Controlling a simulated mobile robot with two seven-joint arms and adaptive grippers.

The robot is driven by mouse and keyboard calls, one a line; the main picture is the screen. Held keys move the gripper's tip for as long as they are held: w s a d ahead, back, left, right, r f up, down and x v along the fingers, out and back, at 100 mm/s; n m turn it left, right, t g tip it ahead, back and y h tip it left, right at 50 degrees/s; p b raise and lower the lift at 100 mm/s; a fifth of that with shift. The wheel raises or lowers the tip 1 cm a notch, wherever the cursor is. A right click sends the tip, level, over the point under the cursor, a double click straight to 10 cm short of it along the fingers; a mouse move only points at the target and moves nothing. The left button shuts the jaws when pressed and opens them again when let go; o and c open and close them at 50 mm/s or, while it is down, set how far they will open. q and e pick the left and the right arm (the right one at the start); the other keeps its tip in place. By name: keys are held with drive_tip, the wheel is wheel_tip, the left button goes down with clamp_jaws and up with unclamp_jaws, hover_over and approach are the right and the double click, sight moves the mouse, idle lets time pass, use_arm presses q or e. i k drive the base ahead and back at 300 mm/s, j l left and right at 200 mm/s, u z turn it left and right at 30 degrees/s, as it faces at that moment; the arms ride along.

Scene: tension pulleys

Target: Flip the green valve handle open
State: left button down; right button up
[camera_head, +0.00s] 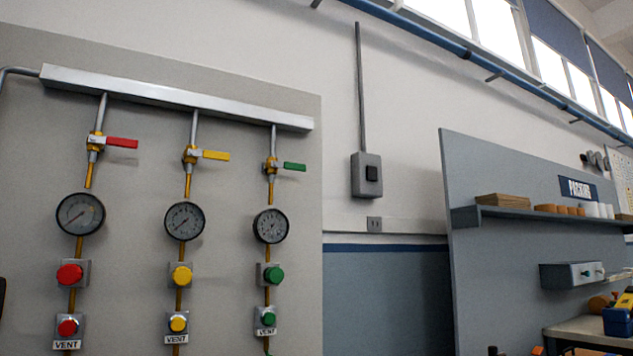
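The green valve handle (294,166) is on the rightmost of three vertical pipes on a grey panel. It points sideways to the right, across its pipe, from a brass valve body (271,165). A round gauge (270,226) sits below it, then a green button (273,274) and a smaller green button (268,318) over a VENT label. Neither of my grippers is clearly visible. A dark shape at the left edge is too cut off to identify.
The red handle (122,143) and yellow handle (215,155) also point right on the pipes to the left. A metal header (180,97) runs above. To the right are a wall switch box (366,175), a packing board with a shelf (540,215) and a bench (590,332).

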sight(286, 165)
drive_tip(key=i+l, duration=0.1)
drive_tip(key=l, duration=1.4)
